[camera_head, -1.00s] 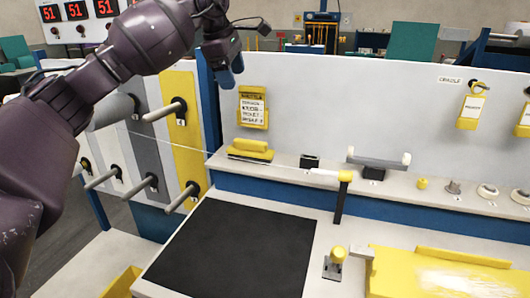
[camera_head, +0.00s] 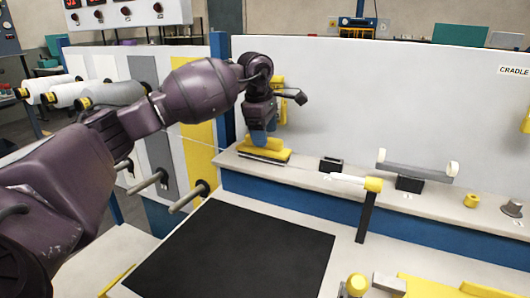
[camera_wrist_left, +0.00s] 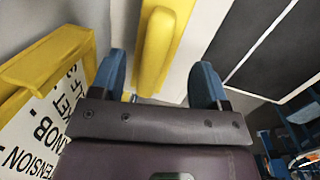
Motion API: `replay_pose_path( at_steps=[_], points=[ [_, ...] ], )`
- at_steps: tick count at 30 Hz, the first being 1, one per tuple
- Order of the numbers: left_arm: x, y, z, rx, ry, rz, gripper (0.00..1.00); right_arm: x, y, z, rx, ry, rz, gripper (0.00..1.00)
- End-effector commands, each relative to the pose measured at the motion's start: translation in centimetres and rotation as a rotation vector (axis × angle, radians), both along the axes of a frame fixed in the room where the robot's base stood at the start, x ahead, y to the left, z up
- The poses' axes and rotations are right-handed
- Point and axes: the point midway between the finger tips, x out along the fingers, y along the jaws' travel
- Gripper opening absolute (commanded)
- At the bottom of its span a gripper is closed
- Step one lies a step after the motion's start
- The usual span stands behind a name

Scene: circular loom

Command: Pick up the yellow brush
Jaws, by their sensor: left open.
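The yellow brush (camera_head: 265,150) lies on the narrow shelf below the white back panel, left of centre in the head view. It has a raised yellow grip on a wider base. In the left wrist view the brush's yellow grip (camera_wrist_left: 157,50) stands ahead, between the lines of my two blue fingers. My left gripper (camera_head: 260,137) is right above the brush, pointing down, and hides part of it in the head view. In the wrist view the left gripper (camera_wrist_left: 160,80) is open, with nothing held between its fingers. My right gripper is not in view.
A yellow-framed label card (camera_wrist_left: 45,75) hangs on the panel close beside my left gripper. Pegs (camera_head: 150,184) stick out at the left. A small black block (camera_head: 331,165) and a cradle (camera_head: 415,168) stand along the shelf to the right. A black mat (camera_head: 235,250) lies clear in front.

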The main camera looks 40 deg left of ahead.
Motion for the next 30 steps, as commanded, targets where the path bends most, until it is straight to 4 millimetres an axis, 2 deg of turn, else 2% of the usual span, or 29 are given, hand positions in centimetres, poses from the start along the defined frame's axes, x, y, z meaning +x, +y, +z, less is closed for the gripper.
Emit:
replay_pose_path(
  at_steps=[5,10,13,22,30],
  points=[
    [0.2,0.4,-1.1,0.000,0.001,0.000,0.69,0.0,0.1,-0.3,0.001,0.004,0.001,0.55],
    [0.5,1.2,-3.6,-0.001,0.004,0.002,0.69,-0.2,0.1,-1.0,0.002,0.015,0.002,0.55],
    [0.7,0.9,-4.8,-0.001,0.004,0.000,0.69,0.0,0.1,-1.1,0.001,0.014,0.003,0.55],
    [0.8,0.9,-5.0,0.000,-0.003,0.000,0.69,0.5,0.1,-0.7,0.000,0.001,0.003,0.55],
    [0.8,0.9,-5.0,0.001,-0.002,0.000,0.27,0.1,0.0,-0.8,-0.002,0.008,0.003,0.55]
  ],
)
